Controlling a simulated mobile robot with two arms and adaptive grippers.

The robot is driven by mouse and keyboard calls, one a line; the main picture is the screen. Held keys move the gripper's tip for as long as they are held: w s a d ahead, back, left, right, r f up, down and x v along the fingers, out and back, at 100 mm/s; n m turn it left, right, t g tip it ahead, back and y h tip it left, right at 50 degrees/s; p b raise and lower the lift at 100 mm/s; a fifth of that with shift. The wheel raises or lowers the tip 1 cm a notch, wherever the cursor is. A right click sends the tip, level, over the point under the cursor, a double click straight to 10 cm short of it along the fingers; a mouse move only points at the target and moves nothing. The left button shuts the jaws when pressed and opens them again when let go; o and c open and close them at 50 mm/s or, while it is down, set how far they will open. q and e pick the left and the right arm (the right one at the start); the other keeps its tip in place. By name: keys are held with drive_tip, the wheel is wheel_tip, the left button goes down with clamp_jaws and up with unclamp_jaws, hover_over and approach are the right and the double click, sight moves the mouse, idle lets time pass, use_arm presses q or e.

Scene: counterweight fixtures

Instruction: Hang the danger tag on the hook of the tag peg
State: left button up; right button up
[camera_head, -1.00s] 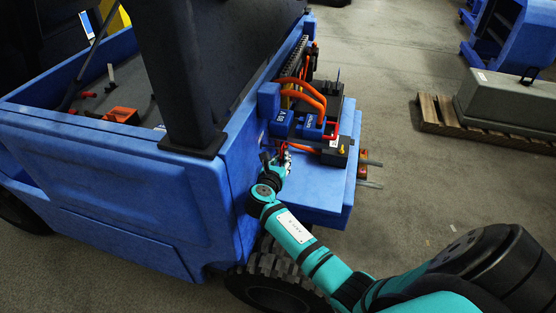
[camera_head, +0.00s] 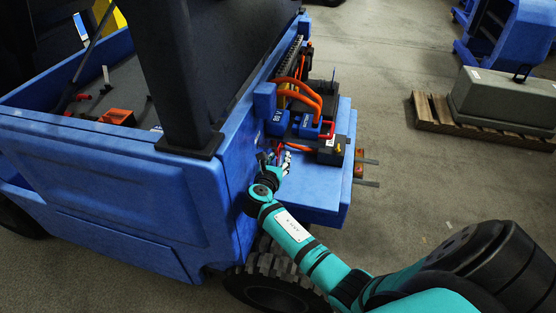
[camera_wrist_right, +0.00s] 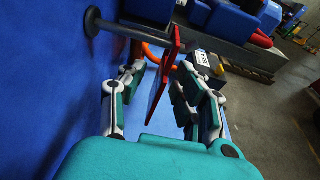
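The red danger tag (camera_wrist_right: 158,92) is seen nearly edge-on in the right wrist view. Its upper part meets the grey rod of the tag peg (camera_wrist_right: 122,29) near the outer end, and it appears to hang there. The peg sticks out from the blue vehicle wall; its hook tip is partly hidden by the tag. My right gripper (camera_wrist_right: 160,88) has its fingers spread on both sides of the tag, with gaps visible. In the head view the right gripper (camera_head: 274,167) is beside the vehicle's blue side, and the tag shows as a small red bit. My left gripper is out of view.
Orange cables (camera_head: 304,92) and dark boxes sit on the blue ledge (camera_head: 325,190) just beyond the gripper. A black tyre (camera_head: 270,290) is below my right arm. A grey block (camera_head: 505,100) on a pallet stands at the right; the floor between is clear.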

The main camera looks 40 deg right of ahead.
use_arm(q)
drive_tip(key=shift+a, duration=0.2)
use_arm(e)
drive_tip(key=shift+a, duration=0.1)
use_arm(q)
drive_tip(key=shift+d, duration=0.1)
use_arm(e)
drive_tip(key=v, duration=1.2)
